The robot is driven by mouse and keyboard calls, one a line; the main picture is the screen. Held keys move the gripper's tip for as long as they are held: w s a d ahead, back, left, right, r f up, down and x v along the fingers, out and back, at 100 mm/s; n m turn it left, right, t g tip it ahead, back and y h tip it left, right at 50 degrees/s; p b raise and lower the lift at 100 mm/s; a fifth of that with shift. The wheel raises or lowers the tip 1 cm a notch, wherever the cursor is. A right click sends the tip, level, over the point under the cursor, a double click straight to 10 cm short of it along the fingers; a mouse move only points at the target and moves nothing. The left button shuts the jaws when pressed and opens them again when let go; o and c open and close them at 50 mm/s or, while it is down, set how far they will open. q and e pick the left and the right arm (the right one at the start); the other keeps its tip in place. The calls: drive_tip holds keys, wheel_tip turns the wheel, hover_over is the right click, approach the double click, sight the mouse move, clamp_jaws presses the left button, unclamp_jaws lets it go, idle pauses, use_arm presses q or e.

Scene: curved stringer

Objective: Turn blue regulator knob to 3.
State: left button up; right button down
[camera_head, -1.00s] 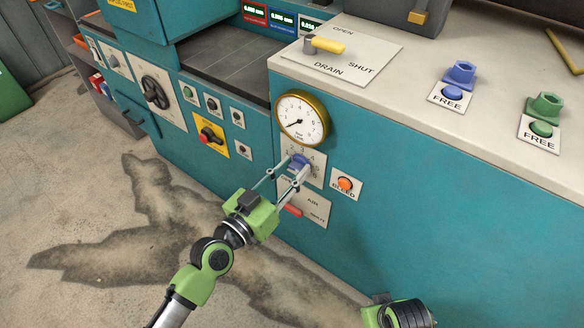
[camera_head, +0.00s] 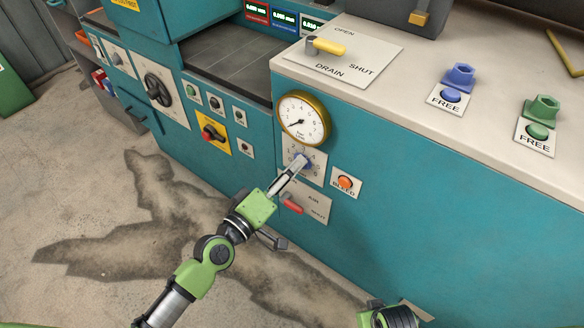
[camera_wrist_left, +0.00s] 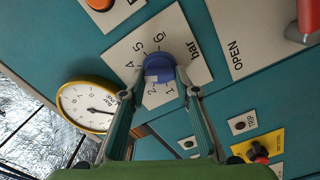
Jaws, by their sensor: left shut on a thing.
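The blue regulator knob (camera_head: 303,160) sits on a white dial plate (camera_head: 318,178) on the teal machine front, just under a brass-rimmed gauge (camera_head: 303,118). My left gripper (camera_head: 299,164) is shut on the knob, its fingers reaching up from the lower left. In the left wrist view, the fingers pinch the lower part of the knob (camera_wrist_left: 158,66). The plate there shows 1, 2, 4, 5, 6 and "bar"; I cannot read a 3, and the knob's pointer is not clear. The gauge needle points to the lower left. No right gripper fingers show.
An orange BLEED button (camera_head: 345,183) is close to the right of the dial. A red AIR lever (camera_head: 293,205) is just below it. A yellow DRAIN handle (camera_head: 326,46) lies on the top above.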

use_arm(q)
drive_tip(key=n, duration=0.5)
drive_tip(key=shift+a+n, duration=0.1)
drive_tip(key=shift+n, duration=0.2)
idle(0.4)
drive_tip(key=o, duration=1.1)
drive_tip(key=shift+f, duration=0.1)
drive_tip(key=v, duration=1.2)
